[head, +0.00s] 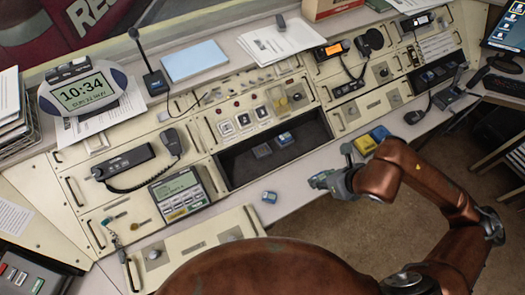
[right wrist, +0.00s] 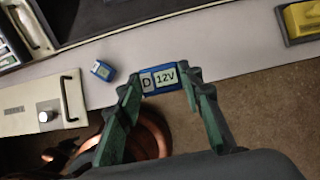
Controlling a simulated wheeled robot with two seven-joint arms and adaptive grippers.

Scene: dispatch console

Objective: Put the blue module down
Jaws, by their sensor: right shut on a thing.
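My right gripper (head: 331,180) is shut on a blue module (right wrist: 160,79) with white labels reading "D" and "12V". In the right wrist view the module sits between the two green fingertips (right wrist: 161,82). The held module appears over the front ledge's edge, with the floor partly below; its height above the ledge is hard to tell. In the head view the gripper mostly hides it. A second, small blue module (head: 269,197) lies on the ledge to the left, apart from the gripper; it also shows in the right wrist view (right wrist: 103,70). My left gripper is not in view.
A yellow block (head: 365,145) and a blue block (head: 380,134) stand on the ledge behind my right gripper. The ledge (head: 300,185) between is clear.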

